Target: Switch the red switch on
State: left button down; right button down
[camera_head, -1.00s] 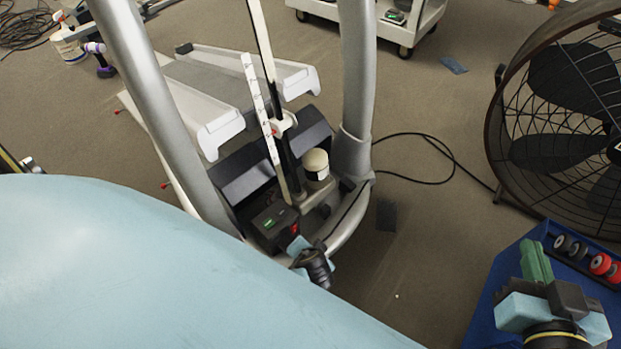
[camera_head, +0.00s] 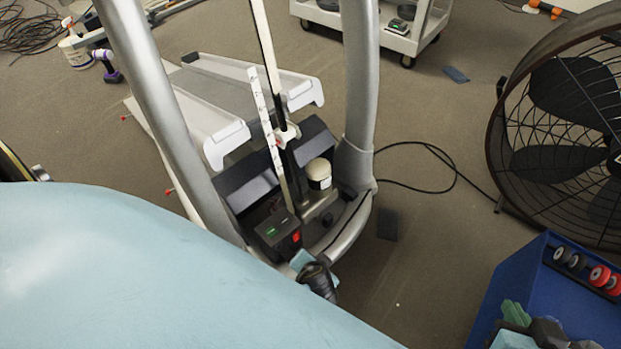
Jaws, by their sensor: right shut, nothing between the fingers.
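My right gripper (camera_head: 518,322) is at the bottom right edge, largely cut off by the frame. It is shut and empty, well to the right of the switch and apart from it.
A large light blue surface (camera_head: 130,270) fills the lower left. A blue cart (camera_head: 515,285) and a big fan (camera_head: 560,120) stand at right. A black cable (camera_head: 440,155) crosses the floor.

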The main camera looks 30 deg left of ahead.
aim_at(296, 237)
pick_arm(q)
jog(key=shift+a+p, duration=0.3)
jog(key=shift+p, duration=0.95)
pick_arm(e)
jog(key=s+d+f+g+h, duration=0.2)
jog(key=s+d+f+g, duration=0.2)
jog(key=s, duration=0.5)
jog(key=f+g, duration=0.1)
jog(key=g, duration=0.1)
jog(key=shift+s+f+g, duration=0.15)
jog(key=shift+g, duration=0.25)
pick_arm(q)
jog(key=shift+w+f, duration=0.1)
jog(key=shift+f, duration=0.05)
